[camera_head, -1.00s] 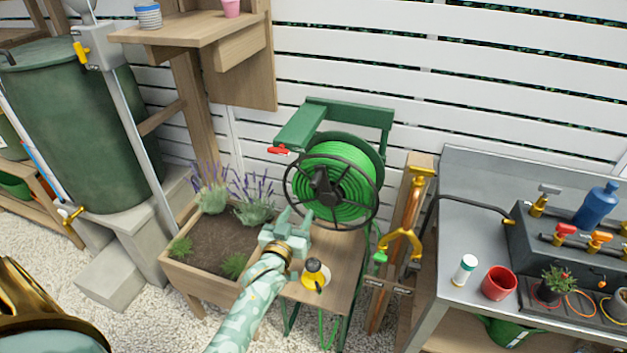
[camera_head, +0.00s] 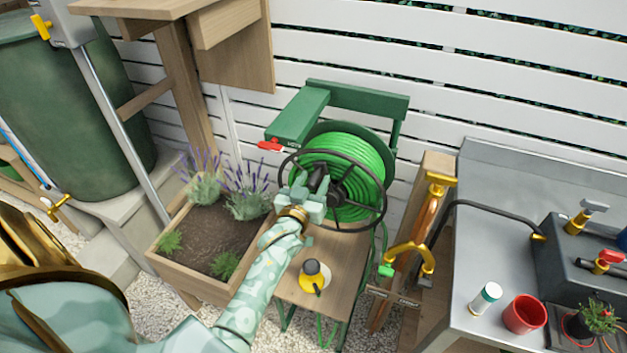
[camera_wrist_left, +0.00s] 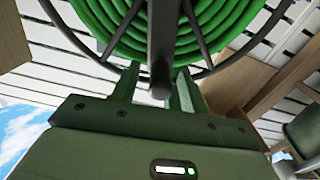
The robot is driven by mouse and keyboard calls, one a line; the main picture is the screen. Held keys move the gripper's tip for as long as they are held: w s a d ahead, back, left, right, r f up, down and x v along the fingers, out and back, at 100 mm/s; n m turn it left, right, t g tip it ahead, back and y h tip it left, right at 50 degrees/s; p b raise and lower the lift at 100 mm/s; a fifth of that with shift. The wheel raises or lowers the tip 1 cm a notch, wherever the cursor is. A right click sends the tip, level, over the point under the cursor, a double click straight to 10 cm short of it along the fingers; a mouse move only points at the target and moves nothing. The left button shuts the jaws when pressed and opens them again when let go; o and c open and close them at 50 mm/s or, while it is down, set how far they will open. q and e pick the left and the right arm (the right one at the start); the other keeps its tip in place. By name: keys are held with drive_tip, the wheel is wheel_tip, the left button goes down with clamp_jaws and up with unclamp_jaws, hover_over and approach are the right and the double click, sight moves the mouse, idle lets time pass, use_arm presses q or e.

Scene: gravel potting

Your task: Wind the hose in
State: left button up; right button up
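The green hose (camera_head: 352,152) lies coiled on a reel with a black spoked wheel (camera_head: 376,222) under a green frame (camera_head: 300,115). It also shows in the wrist view (camera_wrist_left: 205,20). A black crank handle (camera_head: 318,180) sticks out from the wheel toward me. My left gripper (camera_head: 300,190) is at this handle, in front of the wheel's left half. In the wrist view its two fingers (camera_wrist_left: 158,88) stand apart, with the handle's end (camera_wrist_left: 161,72) between them; small gaps seem to show on both sides. My right gripper is out of view.
A wooden stand (camera_head: 345,265) below the reel holds a yellow and black bottle (camera_head: 315,277). A planter (camera_head: 205,280) with lavender stands left. A brass tap (camera_head: 415,255) with a green connector (camera_head: 386,270) is right, beside a metal bench (camera_head: 480,235) with a red cup (camera_head: 525,314).

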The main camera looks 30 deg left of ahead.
use_arm(q)
clamp_jaws()
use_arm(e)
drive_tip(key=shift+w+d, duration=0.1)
